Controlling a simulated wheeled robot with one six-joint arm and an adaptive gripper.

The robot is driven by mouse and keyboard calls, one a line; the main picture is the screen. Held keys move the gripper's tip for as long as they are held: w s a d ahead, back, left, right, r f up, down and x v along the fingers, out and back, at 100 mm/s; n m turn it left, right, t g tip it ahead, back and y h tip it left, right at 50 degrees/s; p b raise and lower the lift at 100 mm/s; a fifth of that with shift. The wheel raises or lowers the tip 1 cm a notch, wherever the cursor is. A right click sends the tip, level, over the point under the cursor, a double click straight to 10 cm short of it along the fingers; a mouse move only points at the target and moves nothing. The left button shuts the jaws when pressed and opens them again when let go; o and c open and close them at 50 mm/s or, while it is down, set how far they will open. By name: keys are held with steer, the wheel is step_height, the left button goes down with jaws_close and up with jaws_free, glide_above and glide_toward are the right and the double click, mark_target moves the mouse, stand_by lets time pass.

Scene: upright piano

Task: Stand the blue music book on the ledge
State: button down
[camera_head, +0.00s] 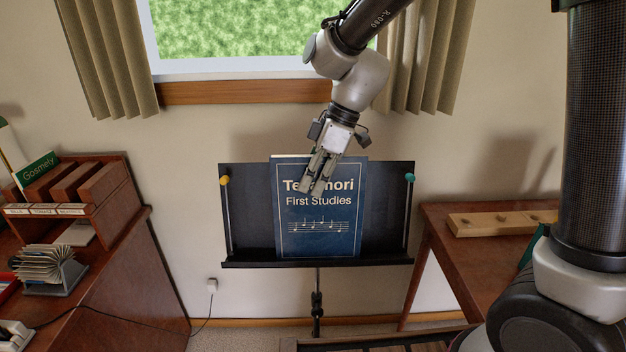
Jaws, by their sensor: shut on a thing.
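The blue music book (320,240) is titled "First Studies" and shows a line of music notes on its cover. It is upright in front of the black music stand (245,205), with its bottom edge at or just above the ledge (385,262); I cannot tell whether it touches. My gripper (312,190) reaches down from above and is shut on the book near its upper middle. The fingers hide part of the title. The book's top rises a little above the stand's back plate.
Two rods with a yellow knob (224,181) and a teal knob (409,177) flank the book. A brown desk with organizer (105,200) stands left, a wooden table (450,255) right. A window and curtains (105,60) are behind. A cable runs to a wall socket (212,285).

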steer(key=shift+w, duration=1)
steer(key=c, duration=1.4)
jaws_free()
steer(key=shift+o, duration=0.2)
steer(key=s+v, duration=0.1)
steer(key=v, duration=1.1)
steer(key=shift+w, duration=0.45)
